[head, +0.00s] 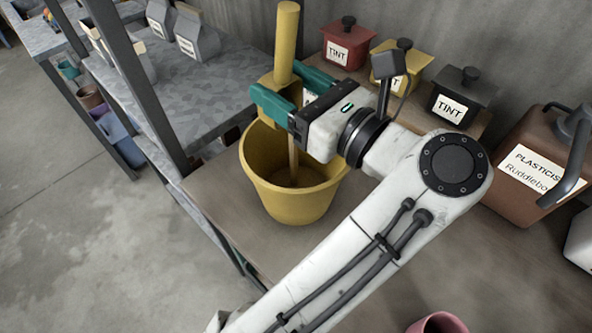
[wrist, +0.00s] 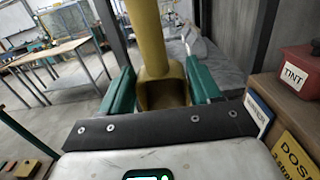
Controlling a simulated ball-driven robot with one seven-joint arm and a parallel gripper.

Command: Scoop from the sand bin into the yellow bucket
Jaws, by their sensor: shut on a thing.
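My gripper (head: 278,80), with teal fingers, is shut on a yellow scoop (head: 286,42). The scoop's thick round handle points up. In the wrist view the scoop (wrist: 147,35) stands between the fingers, with its hollow open end low and facing the camera. The yellow bucket (head: 262,180) stands upright on the brown bench, below the scoop and gripper. A thin tan column (head: 293,158) runs from under the scoop down into the bucket and looks like falling sand. Some brown matter shows at the bucket's bottom. I cannot make out the sand bin in either view.
Red, yellow and black tint tins (head: 346,46) stand behind the gripper. A brown plasticiser jug (head: 540,150) is at right. A pink container (head: 437,323) is at the bottom edge. A grey shelf (head: 190,75) with bags stands at left. Bare bench lies in front of the bucket.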

